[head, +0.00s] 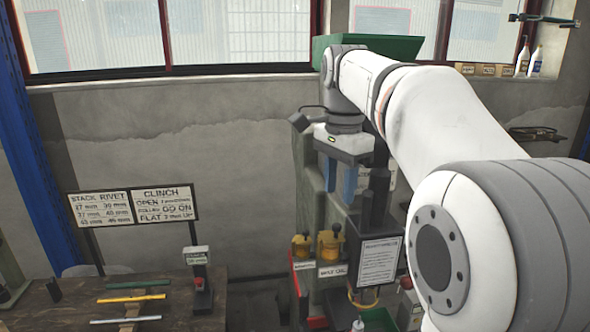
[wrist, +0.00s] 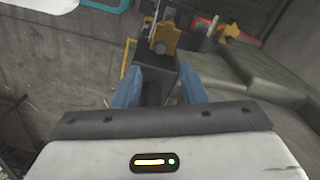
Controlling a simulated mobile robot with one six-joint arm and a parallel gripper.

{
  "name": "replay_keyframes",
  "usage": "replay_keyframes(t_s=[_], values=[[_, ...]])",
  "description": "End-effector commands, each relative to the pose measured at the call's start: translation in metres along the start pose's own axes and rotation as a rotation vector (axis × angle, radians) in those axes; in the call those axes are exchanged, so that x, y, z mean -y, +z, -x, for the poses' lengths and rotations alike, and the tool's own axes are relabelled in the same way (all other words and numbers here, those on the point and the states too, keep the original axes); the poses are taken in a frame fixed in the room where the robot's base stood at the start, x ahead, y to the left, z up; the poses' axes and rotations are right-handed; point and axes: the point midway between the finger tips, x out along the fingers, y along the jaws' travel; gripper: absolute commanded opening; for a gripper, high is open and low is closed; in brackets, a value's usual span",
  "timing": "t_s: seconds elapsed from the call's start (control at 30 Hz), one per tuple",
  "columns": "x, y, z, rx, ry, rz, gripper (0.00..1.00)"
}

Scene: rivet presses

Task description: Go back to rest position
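My gripper (head: 340,180) hangs from the white arm at the middle of the head view, with its two blue fingers pointing down. In the wrist view my gripper (wrist: 157,92) has its fingers spread apart, and I see nothing clasped between them. A dark part of a machine shows behind the gap. In the head view the fingers are in front of the green-grey press body (head: 312,165), above the yellow-topped units. I cannot tell the exact distance between fingers and press.
Two yellow units (head: 302,246) (head: 330,244) and a notice board (head: 379,262) stand below my gripper. A wooden bench (head: 150,318) with coloured bars is at lower left, under white signs (head: 133,206). Bottles (head: 529,62) stand on the right sill. Bare wall (head: 235,150) lies left of my arm.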

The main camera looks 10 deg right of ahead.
Motion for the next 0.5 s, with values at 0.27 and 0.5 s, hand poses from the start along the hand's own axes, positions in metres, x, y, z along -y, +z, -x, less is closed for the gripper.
replay_keyframes(t_s=[0.27, 0.5], values=[[-0.041, 0.028, -0.044, -0.047, -0.067, 0.326, 0.38], [-0.102, 0.065, -0.122, -0.148, -0.142, 0.780, 0.38]])
